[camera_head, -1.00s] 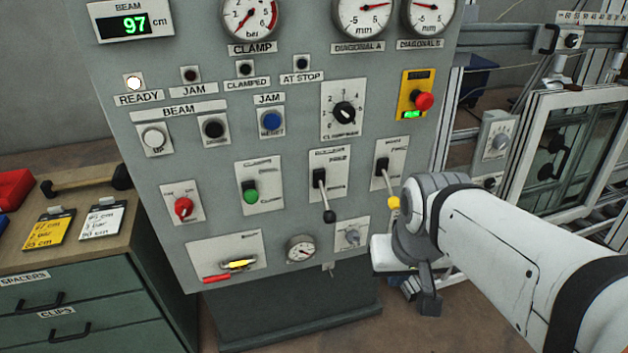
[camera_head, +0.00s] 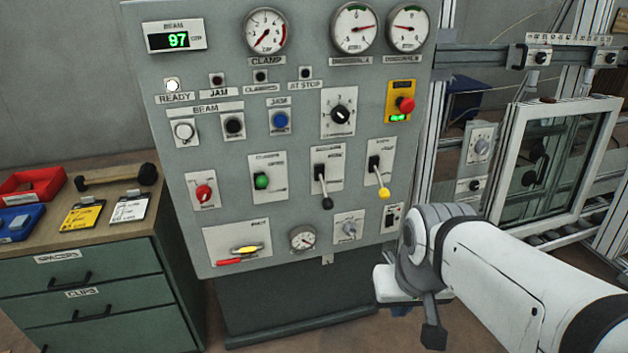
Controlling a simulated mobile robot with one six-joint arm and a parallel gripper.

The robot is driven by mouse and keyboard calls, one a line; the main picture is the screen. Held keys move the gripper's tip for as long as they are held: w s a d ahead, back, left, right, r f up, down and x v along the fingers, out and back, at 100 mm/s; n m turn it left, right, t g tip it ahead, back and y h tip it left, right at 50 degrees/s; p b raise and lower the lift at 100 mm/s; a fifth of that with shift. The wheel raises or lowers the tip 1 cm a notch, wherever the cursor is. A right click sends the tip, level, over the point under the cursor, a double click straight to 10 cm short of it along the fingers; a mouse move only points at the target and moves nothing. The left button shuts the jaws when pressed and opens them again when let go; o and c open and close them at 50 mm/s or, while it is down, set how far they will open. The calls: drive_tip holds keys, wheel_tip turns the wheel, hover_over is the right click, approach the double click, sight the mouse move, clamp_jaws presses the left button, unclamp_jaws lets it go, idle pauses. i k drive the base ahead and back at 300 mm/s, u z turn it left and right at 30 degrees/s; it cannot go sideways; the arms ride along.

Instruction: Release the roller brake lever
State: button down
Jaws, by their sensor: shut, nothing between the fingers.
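Two levers show on the grey control panel (camera_head: 345,85). One lever (camera_head: 323,187) has a black knob and hangs down. To its right, a lever with a yellow knob (camera_head: 384,193) also hangs down, tilted slightly right. Their plate labels are too small to read, so I cannot tell which is the roller brake. My gripper (camera_head: 433,335) appears as the dark end below my wrist, low and right of both levers. It is shut and empty, apart from the panel controls. Its fingertips are not clearly visible.
Left of the panel, a green drawer cabinet (camera_head: 85,283) carries a mallet (camera_head: 115,177), red bin (camera_head: 30,187), blue bin (camera_head: 20,223) and tags. A red stop button (camera_head: 405,105) sits above the yellow lever. A framed window (camera_head: 555,160) stands in the rail structure at right.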

sight(327, 203)
drive_tip(key=z, duration=0.3)
drive_tip(key=i, duration=0.95)
drive_tip(key=u, duration=0.25)
